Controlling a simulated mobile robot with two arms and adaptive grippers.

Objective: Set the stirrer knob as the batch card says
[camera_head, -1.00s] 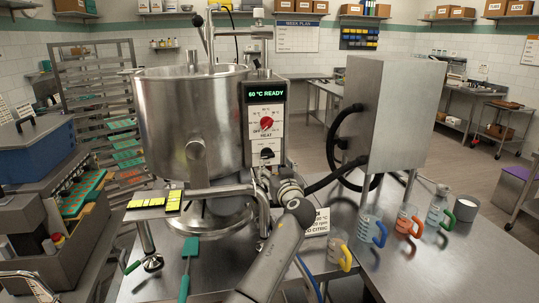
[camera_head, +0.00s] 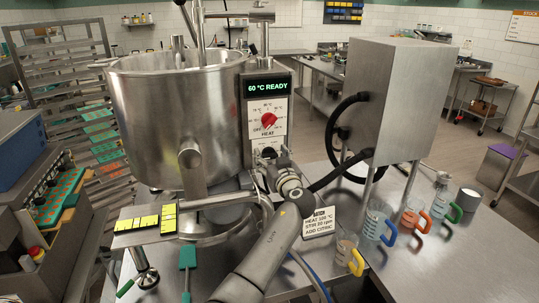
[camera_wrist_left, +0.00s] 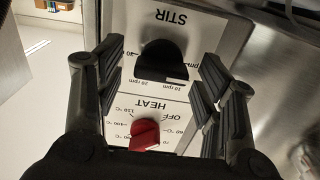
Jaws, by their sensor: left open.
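The black stirrer knob (camera_wrist_left: 163,62) sits on the white STIR dial in the left wrist view, where the dial appears upside down with 10 and 20 rpm marks. My left gripper (camera_wrist_left: 160,80) is open, its fingers on either side of the knob. I cannot tell whether they touch it, or exactly where the knob points. In the head view my left gripper (camera_head: 272,172) is at the lower panel and partly hides the stirrer knob (camera_head: 268,153). The batch card (camera_head: 319,222) shows a line that seems to read STIR 20 rpm. My right gripper is not in view.
The red HEAT knob (camera_head: 268,120) is close to the stirrer knob, under a display (camera_head: 267,86) reading 60 °C READY. The steel kettle (camera_head: 150,120) stands left of the panel. Several jugs, including a blue-handled one (camera_head: 374,222), stand on the table at right.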

